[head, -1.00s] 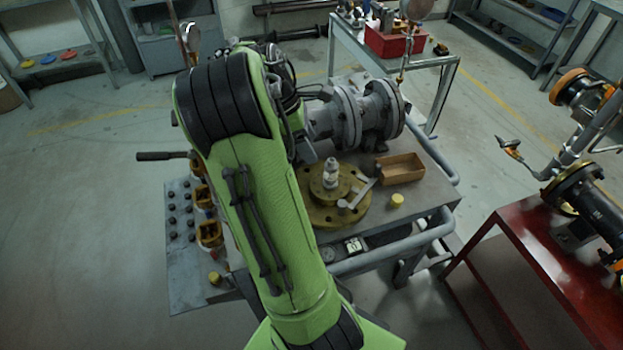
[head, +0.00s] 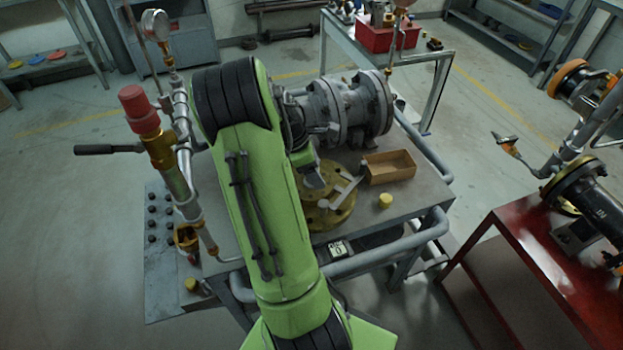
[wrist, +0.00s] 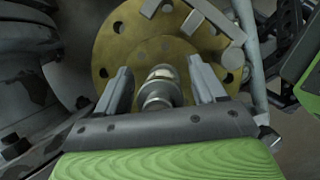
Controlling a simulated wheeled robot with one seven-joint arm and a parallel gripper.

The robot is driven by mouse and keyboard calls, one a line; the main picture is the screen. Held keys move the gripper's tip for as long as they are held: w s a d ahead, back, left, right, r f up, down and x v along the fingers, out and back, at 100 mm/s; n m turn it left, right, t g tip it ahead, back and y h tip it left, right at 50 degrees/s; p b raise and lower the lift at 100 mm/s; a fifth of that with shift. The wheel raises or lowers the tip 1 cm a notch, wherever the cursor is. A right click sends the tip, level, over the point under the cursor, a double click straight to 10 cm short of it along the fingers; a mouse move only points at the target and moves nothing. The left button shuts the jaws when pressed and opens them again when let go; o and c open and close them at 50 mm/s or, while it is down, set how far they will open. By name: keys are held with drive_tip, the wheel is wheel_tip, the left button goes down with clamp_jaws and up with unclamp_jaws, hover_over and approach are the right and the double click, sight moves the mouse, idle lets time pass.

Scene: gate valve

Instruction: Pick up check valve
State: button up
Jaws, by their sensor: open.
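The check valve (wrist: 160,88) is a small silvery fitting. In the wrist view it stands over the round brass flange (wrist: 122,42), between the two fingers of my gripper (wrist: 160,74). The fingers are open, with a visible gap on each side of the valve. In the head view the flange (head: 340,214) lies on the workbench, and my gripper (head: 313,178) is low over it. The valve is hidden there by my arm and gripper.
A grey wrench-like tool (head: 342,190) lies across the flange. An open wooden box (head: 390,167) and a yellow cap (head: 385,201) are to its right. Large grey flanged piping (head: 345,110) stands behind. A red-topped pipe assembly (head: 140,110) rises left of my arm.

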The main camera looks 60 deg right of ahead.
drive_tip(key=shift+r, duration=0.1)
clamp_jaws()
wheel_tip(320, 180, up, 10)
drive_tip(key=p, duration=0.3)
drive_tip(key=shift+r+p, duration=0.2)
drive_tip(key=shift+p, duration=0.1)
drive_tip(key=shift+r+p, duration=2.1)
drive_tip(key=shift+p, duration=0.35)
